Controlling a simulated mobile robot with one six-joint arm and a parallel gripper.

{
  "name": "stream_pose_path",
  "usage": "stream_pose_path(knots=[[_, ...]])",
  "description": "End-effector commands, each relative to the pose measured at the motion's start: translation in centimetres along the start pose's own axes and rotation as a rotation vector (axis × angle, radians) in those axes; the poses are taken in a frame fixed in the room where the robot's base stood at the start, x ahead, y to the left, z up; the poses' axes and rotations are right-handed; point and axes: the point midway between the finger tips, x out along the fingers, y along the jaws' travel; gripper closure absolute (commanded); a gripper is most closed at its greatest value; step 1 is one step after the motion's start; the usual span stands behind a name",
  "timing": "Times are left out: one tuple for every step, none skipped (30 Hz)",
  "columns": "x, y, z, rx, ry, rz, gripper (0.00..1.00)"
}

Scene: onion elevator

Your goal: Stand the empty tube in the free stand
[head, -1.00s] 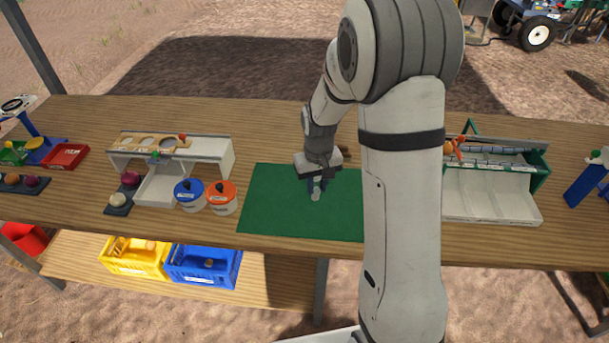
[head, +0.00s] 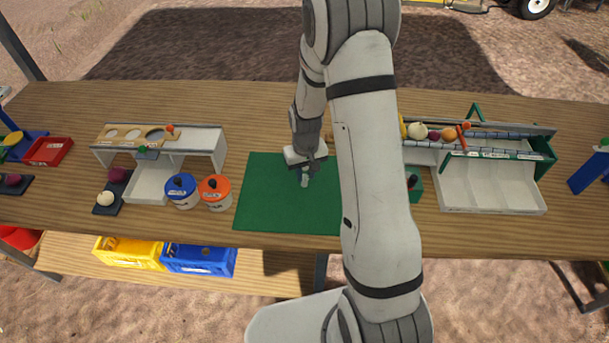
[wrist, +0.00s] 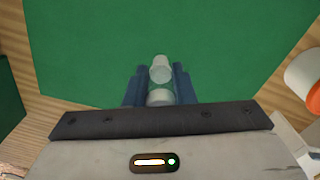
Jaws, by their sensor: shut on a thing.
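My gripper (head: 307,170) is shut on a pale, whitish tube (head: 304,182) above the green mat. In the wrist view the tube (wrist: 160,70) sits between the blue fingers of my gripper (wrist: 160,88), its narrower end showing beyond them. Whether it is empty inside cannot be seen. A dark green block with a dark top (head: 414,186) stands at the right of the mat, partly hidden by my arm. I cannot tell whether it is the free stand.
The green mat (head: 268,205) is bare around the tube. Orange-lidded (head: 215,190) and blue-lidded (head: 182,190) pots stand to its left, beside a white rack (head: 212,150). A green-ended sorting tray (head: 490,195) lies right. My arm hides the mat's right part.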

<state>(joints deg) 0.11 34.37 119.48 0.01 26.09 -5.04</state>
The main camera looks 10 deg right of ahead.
Motion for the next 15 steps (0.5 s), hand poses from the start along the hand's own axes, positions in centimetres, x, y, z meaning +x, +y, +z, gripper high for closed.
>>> stream_pose_path(knots=[[0.6, 0.1, 0.1, 0.001, -0.004, 0.000, 0.99], [1.0, 0.1, 0.1, 0.002, -0.003, 0.000, 0.99], [1.4, 0.1, 0.1, 0.002, -0.003, 0.000, 0.99], [1.7, 0.1, 0.0, 0.003, -0.002, 0.000, 0.99], [1.9, 0.1, 0.0, 0.003, -0.001, 0.000, 0.99], [2.0, 0.1, 0.0, 0.003, 0.000, 0.000, 0.99], [2.1, 0.2, 0.0, 0.004, 0.000, 0.000, 0.99], [2.1, 0.2, 0.0, 0.004, 0.000, 0.000, 0.99], [2.1, 0.2, 0.0, 0.004, 0.001, 0.000, 0.99], [2.1, 0.2, 0.0, 0.004, 0.001, 0.000, 0.99], [2.1, 0.2, 0.0, 0.004, 0.001, 0.000, 0.99], [2.1, 0.2, 0.0, 0.004, 0.001, 0.000, 0.99], [2.1, 0.2, 0.0, 0.004, 0.001, 0.000, 0.99], [2.1, 0.2, 0.0, 0.005, 0.001, 0.000, 0.99], [2.3, 0.2, 0.0, 0.005, 0.000, 0.000, 0.99]])
